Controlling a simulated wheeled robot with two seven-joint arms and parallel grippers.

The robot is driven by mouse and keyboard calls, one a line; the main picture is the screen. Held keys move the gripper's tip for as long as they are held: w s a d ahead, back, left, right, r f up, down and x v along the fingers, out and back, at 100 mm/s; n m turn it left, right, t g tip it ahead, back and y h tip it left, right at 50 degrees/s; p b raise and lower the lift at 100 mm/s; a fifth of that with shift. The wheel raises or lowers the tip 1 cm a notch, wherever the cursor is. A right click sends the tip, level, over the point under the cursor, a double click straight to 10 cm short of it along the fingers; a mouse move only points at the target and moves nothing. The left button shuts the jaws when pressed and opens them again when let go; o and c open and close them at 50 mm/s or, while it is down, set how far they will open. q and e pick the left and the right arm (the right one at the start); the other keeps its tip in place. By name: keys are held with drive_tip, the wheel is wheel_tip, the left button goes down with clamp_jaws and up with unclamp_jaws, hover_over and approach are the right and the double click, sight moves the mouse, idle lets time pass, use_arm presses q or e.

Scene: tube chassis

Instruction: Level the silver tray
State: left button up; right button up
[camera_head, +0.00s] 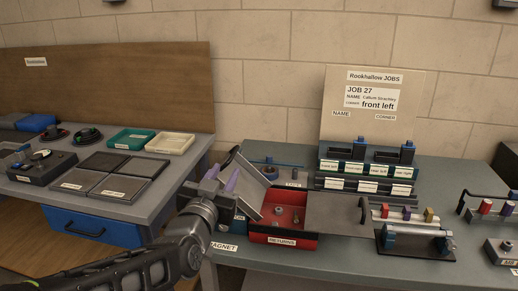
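The silver tray (250,172) is tilted steeply, its right side lower, above the left part of the red returns bin (282,238). My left gripper (222,181), with purple finger pads, is at the tray's left side and appears shut on it; the exact contact is partly hidden. A few small metal parts (278,211) lie inside the red bin. I see nothing on the visible face of the tray. My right gripper is not in view.
A grey plate with a dark handle (340,212) is right of the bin. Behind stand a labelled rack (366,169) and the job board (370,100). On the left bench are a green tray (131,139), a cream tray (170,143) and dark square plates (104,161).

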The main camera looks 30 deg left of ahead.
sight(238, 147)
use_arm(q)
drive_tip(key=shift+s+a+r, duration=0.2)
drive_tip(key=shift+s, duration=0.25)
drive_tip(key=shift+w+f, duration=0.1)
drive_tip(key=shift+w, duration=0.05)
drive_tip(key=shift+w+p, duration=0.35)
drive_tip(key=shift+p, duration=0.2)
drive_tip(key=shift+w+a+r+p, duration=0.15)
drive_tip(key=shift+w+p, duration=0.25)
drive_tip(key=shift+p, duration=0.05)
drive_tip(key=shift+w+a+r+p, duration=0.1)
drive_tip(key=shift+w+a+p, duration=0.05)
drive_tip(key=shift+w+p, duration=0.25)
drive_tip(key=x, duration=0.4)
drive_tip(key=p+x, duration=0.1)
drive_tip(key=x, duration=0.4)
drive_tip(key=shift+w+a+f+p, duration=0.2)
drive_tip(key=shift+w+f+p, duration=0.05)
drive_tip(key=shift+p, duration=0.05)
